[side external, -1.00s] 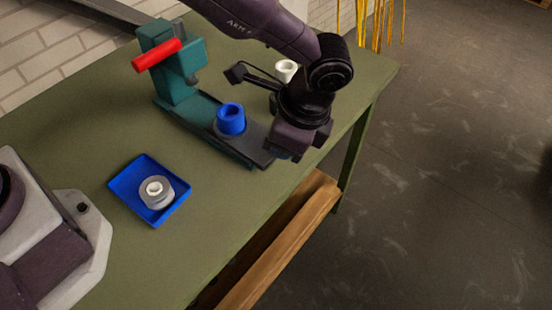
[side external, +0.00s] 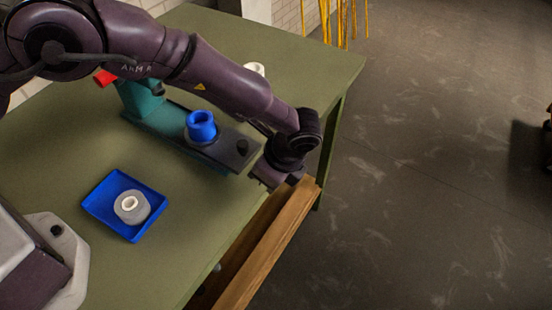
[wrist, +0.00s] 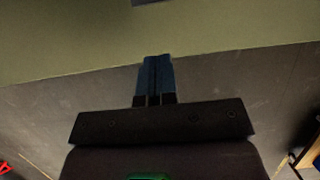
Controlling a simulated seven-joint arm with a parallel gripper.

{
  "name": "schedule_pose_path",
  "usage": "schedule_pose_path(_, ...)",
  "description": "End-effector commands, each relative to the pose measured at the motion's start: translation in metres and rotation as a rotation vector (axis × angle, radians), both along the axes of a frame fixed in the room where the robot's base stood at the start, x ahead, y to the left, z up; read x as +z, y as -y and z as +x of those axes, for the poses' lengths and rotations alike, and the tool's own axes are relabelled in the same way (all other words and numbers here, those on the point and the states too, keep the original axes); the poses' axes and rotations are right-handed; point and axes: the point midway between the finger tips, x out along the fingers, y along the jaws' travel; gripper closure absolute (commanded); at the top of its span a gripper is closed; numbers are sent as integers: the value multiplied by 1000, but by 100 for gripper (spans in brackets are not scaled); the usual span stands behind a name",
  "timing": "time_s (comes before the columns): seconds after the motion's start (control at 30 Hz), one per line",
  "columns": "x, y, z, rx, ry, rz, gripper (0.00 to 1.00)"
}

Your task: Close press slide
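The teal press (side external: 140,100) stands on the green table, with its red handle (side external: 105,78) partly hidden behind my arm. Its dark slide (side external: 225,150) sticks out from the press base toward the table's right edge. A blue cup-shaped part (side external: 201,127) sits on the slide, and a black knob (side external: 242,147) is near its outer end. My gripper (side external: 262,180) is low beside the slide's outer end, at the table edge; contact cannot be told. In the wrist view, its two fingers (wrist: 155,78) are together with nothing visible between them.
A blue tray (side external: 100,203) holding a grey and white round part (side external: 132,207) lies at the front left. A white cup (side external: 254,69) stands behind my arm. A wooden beam (side external: 268,245) runs below the table edge. Open floor lies to the right.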

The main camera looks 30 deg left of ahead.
Motion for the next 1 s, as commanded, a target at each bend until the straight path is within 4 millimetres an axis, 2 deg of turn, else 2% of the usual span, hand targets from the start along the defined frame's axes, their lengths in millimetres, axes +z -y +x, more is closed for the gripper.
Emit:
schedule_pose_path(0.1, 2, -21, 0, 4, 1, 2, 100)
schedule_pose_path(0.23, 2, -34, 0, 2, 0, 1, 100)
schedule_pose_path(0.77, 2, -45, 1, 2, 1, 1, 100)
schedule_pose_path(0.87, 2, -63, 1, 6, 1, 3, 100)
schedule_pose_path(1.0, 2, -104, 0, 9, -2, 6, 100)
